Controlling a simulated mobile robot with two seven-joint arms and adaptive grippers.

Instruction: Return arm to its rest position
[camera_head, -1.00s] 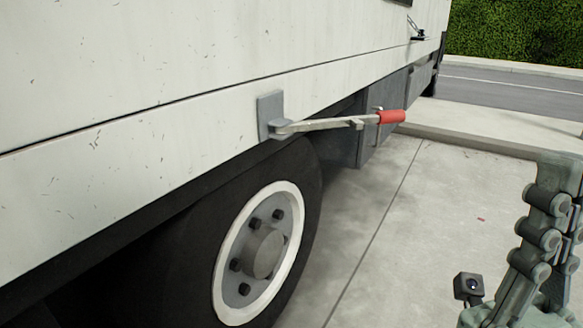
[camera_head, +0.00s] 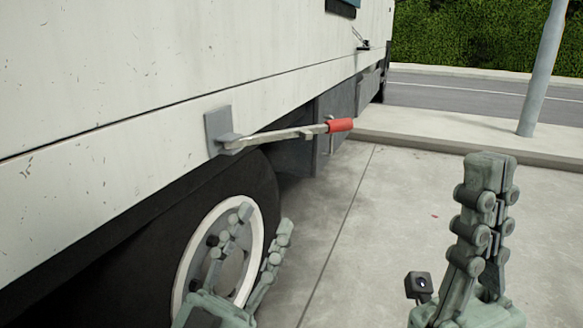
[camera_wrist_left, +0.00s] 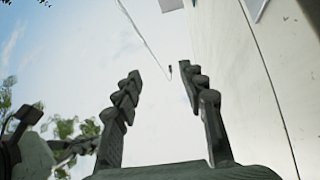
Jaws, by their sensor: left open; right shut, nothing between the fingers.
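My left gripper (camera_head: 262,222) is at the bottom of the head view, in front of the truck's wheel. Its fingers point up and are apart, with nothing between them. In the left wrist view the left gripper (camera_wrist_left: 160,80) is open, with sky between its fingers. My right gripper (camera_head: 489,165) is at the lower right of the head view, upright over the pavement. Its fingers are together and hold nothing. A metal lever with a red grip (camera_head: 340,125) sticks out from a grey plate on the truck's side, apart from both grippers.
The white truck (camera_head: 110,75) fills the left side, with its wheel (camera_head: 185,265) below. Bare concrete (camera_head: 370,230) lies to the right. A grey pole (camera_head: 543,70) stands at the curb, with a road and hedge (camera_head: 470,35) behind. The truck wall (camera_wrist_left: 245,70) is close in the left wrist view.

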